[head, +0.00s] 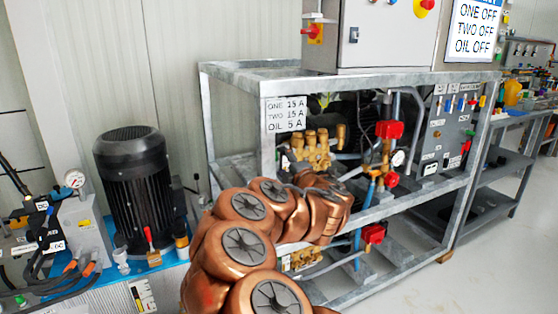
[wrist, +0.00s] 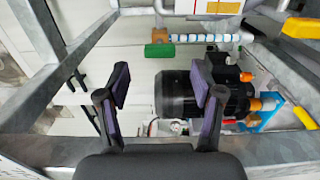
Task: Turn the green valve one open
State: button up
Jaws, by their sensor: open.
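A small green part (wrist: 158,50), which looks like the green valve's handle, shows in the wrist view at the left end of a pipe with blue and white bands (wrist: 205,38). I cannot tell how far it is turned. My gripper (wrist: 160,80) is open and empty, its two dark fingers apart. In the picture the green part lies just above the gap between the fingertips; no contact shows. In the head view my copper arm reaches to the pump frame (head: 300,73), and my gripper is hidden there. I cannot make out the green valve in the head view.
A black motor (wrist: 175,95) lies beyond the fingers. Grey frame bars (wrist: 75,58) flank the gripper. Yellow handles (wrist: 303,28) are at the right edge. In the head view, red-handled valves (head: 389,130) and brass pump heads (head: 312,148) crowd the frame. The floor at the right is clear.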

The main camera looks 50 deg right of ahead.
jog(key=v, duration=0.6)
jog(key=shift+s+a, duration=0.25)
jog(key=shift+s, duration=0.1)
dwell(0.4)
